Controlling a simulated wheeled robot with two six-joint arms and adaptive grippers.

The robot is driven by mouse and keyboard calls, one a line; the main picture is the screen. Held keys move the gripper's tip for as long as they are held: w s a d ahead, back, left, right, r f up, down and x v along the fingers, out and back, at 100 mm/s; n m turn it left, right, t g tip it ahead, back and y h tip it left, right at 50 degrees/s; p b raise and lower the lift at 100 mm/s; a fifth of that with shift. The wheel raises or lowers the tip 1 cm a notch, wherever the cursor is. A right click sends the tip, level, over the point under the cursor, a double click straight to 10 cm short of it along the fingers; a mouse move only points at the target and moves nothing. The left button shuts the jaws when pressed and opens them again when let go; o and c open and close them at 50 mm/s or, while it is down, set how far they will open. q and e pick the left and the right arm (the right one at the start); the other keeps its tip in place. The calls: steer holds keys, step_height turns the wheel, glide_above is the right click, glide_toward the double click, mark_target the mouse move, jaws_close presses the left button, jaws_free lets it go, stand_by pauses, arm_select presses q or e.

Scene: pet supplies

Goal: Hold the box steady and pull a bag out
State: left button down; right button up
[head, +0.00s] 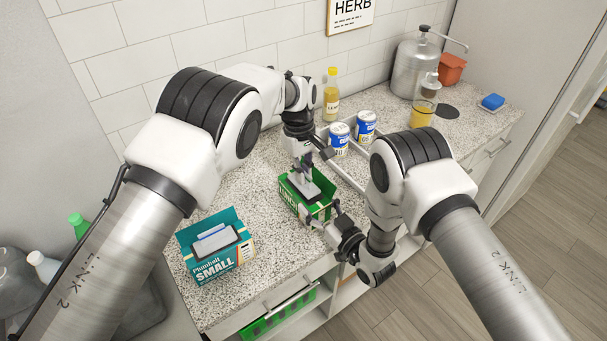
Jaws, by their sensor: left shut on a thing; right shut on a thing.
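A green open-topped box (288,197) stands on the speckled counter near its front edge. My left gripper (303,163) points down from above and is shut on a pale grey bag (304,186) at the box's dark top opening. The bag's lower part is hidden, so I cannot tell how much of it is inside the box. My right gripper (325,216) comes in low from the right and is shut on the front right side of the green box. Its fingertips are partly hidden by the gripper itself.
A teal box (214,268) marked SMALL stands front left on the counter (250,200). Behind the green box are two blue-and-white cans (365,124) in a pale tray, a yellow bottle (331,98), a yellow cup (422,114) and a metal dispenser (413,68). Bare counter separates the two boxes.

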arm_select(q)
steer(key=shift+r, duration=0.5)
arm_select(e)
steer(key=shift+s+f, duration=0.2)
steer(key=shift+f, duration=0.15)
arm_select(q)
step_height(320, 180, up, 4)
steer(key=shift+r, duration=0.1)
arm_select(e)
steer(key=o, duration=1.8)
steer(key=shift+w, duration=0.1)
steer(key=shift+c, duration=0.2)
arm_select(q)
steer(key=shift+w, duration=0.15)
arm_select(e)
steer(key=shift+w+r, duration=0.1)
steer(key=shift+w, duration=0.05)
steer(key=shift+r, duration=0.1)
